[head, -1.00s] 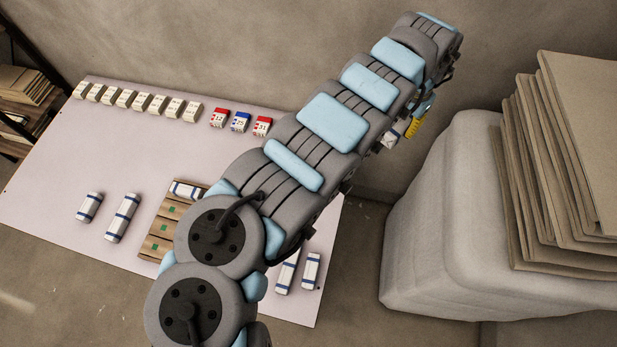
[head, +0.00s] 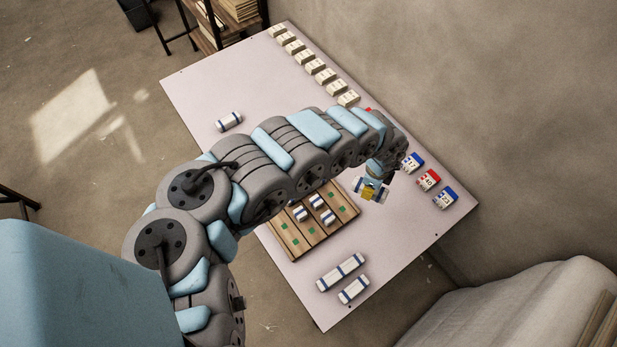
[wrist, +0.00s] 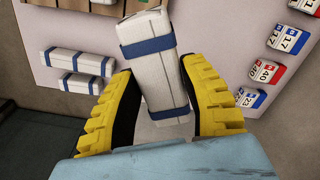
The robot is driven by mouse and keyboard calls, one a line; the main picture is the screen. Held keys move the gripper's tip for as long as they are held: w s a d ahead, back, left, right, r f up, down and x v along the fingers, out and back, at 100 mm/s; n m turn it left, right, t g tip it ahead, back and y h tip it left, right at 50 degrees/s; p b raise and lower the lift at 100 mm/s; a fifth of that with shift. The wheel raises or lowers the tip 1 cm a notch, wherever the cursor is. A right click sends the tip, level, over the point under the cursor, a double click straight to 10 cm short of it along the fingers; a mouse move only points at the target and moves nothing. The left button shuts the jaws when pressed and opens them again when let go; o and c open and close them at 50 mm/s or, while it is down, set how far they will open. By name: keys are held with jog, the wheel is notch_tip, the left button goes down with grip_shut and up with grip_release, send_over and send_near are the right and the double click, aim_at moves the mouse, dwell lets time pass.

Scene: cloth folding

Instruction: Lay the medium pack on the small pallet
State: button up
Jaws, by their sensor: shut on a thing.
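My gripper (head: 373,189) is shut on a white pack with blue bands (wrist: 155,55), held between the yellow fingers in the wrist view. In the head view the held pack is partly hidden by the gripper, above the table and up and right of the wooden pallet. The pallet (head: 318,236) has green square marks. Several short white-and-blue packs (head: 328,217) are on it; my arm hides part of its far left side. Only this one pallet shows clearly.
A longer pack (head: 341,272) and a shorter one (head: 354,289) lie near the table's lower edge. Another pack (head: 230,122) lies at the left. Red and blue numbered blocks (head: 428,180) and a row of cream blocks (head: 315,67) line the wall side of the table (head: 410,240).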

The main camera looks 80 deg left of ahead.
jog(key=s+d+f+m+p, duration=0.2)
jog(key=s+f+m, duration=0.1)
jog(key=s, duration=0.6)
jog(key=s+d+f+m+p, duration=0.2)
jog(key=s+f, duration=0.1)
jog(key=s, duration=0.6)
jog(key=w+a+f+b, duration=0.1)
jog(key=b, duration=0.2)
jog(key=w+a+f+b, duration=0.1)
jog(key=w+a+b, duration=0.1)
jog(key=b, duration=0.2)
jog(key=w+a+f+b, duration=0.1)
jog(key=w+a+b, duration=0.1)
jog(key=b, duration=1)
send_near(337, 202)
jog(key=shift+s+d+f, duration=0.55)
jog(key=shift+s+d, duration=0.05)
jog(key=shift+d, duration=0.05)
jog(key=shift+w+a+f, duration=0.35)
jog(key=shift+w+a, duration=0.05)
jog(key=shift+a, duration=0.05)
jog(key=shift+w+a+f+b, duration=0.15)
jog(key=shift+f+b, duration=0.15)
jog(key=shift+f, duration=0.3)
jog(key=shift+w+a+f+b, duration=0.15)
jog(key=shift+f+b, duration=0.15)
jog(key=shift+f, duration=0.3)
jog(key=shift+s+d+f, duration=0.1)
jog(key=shift+s+f, duration=0.05)
jog(key=shift+f, duration=0.6)
